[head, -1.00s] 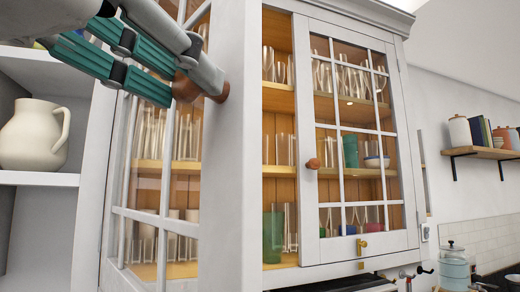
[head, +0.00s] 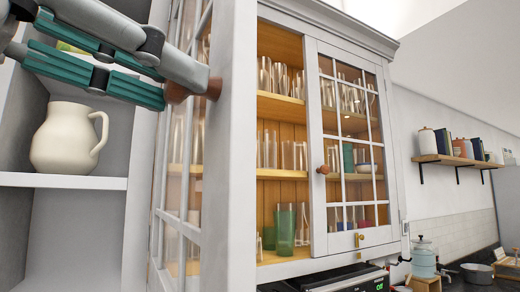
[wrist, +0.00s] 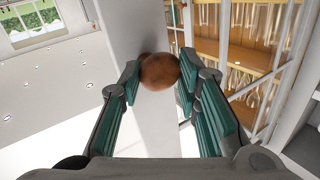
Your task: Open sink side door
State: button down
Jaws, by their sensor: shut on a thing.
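The left glazed door (head: 232,150) of the cabinet stands swung open, edge toward me, with its glass panes (head: 184,215) on its left side in the head view. Its round brown wooden knob (head: 180,92) is near the door's upper part. My gripper (wrist: 158,72) is shut on that knob, one finger on each side of it, as the wrist view shows. The right glazed door (head: 350,150) is closed, with its own brown knob (head: 323,170). I cannot tell from the frames which side the sink is on.
Glasses stand on the cabinet's wooden shelves (head: 282,174); a green glass (head: 285,232) is on the lowest. A cream pitcher (head: 68,138) sits on a white shelf (head: 65,181) at the left. A wall shelf (head: 448,159) with canisters is at the right. A window (wrist: 35,20) shows in the wrist view.

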jog(key=shift+f, duration=0.15)
jog(key=c, duration=1.4)
grip_release()
jog(key=shift+c, duration=0.2)
jog(key=v, duration=1.2)
jog(key=shift+a, duration=0.1)
